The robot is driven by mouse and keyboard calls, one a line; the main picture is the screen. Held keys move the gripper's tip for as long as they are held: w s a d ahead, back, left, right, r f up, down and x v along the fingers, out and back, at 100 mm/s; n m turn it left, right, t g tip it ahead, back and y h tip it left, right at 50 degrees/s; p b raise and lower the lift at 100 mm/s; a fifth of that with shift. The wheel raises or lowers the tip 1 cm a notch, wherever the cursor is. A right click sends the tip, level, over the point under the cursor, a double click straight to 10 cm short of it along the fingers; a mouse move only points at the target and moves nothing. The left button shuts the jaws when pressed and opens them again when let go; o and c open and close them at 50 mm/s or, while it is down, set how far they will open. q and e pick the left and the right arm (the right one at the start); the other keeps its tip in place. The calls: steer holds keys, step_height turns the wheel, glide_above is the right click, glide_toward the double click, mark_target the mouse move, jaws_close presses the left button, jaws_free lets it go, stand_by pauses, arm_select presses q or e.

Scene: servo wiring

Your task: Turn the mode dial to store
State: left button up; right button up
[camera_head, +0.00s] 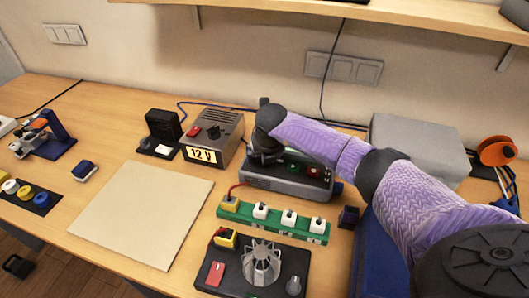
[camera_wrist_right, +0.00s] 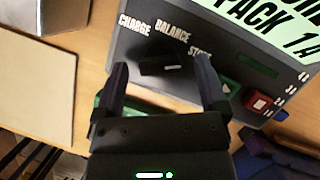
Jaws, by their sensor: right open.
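The charger (camera_head: 287,183) is a dark grey box with a green and a red button, standing behind the green strip. In the right wrist view its panel (camera_wrist_right: 240,35) reads CHARGE, BALANCE and STORE around a black mode dial (camera_wrist_right: 165,66). A white mark shows at the dial's right end, just below the word STORE. My right gripper (camera_wrist_right: 160,70) is open, with one finger on each side of the dial; whether they touch it is unclear. In the head view my right gripper (camera_head: 262,157) is over the charger's left part and hides the dial. My left gripper is not in view.
A 12 V supply (camera_head: 218,130) stands left of the charger. The green strip (camera_head: 272,221) with white connectors and a black board (camera_head: 228,273) with a fan-like part lie in front. A grey case (camera_head: 418,140) is behind my right arm. The beige mat (camera_head: 140,212) is bare.

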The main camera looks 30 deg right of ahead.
steer(key=p+v, duration=0.2)
steer(key=v, duration=0.8)
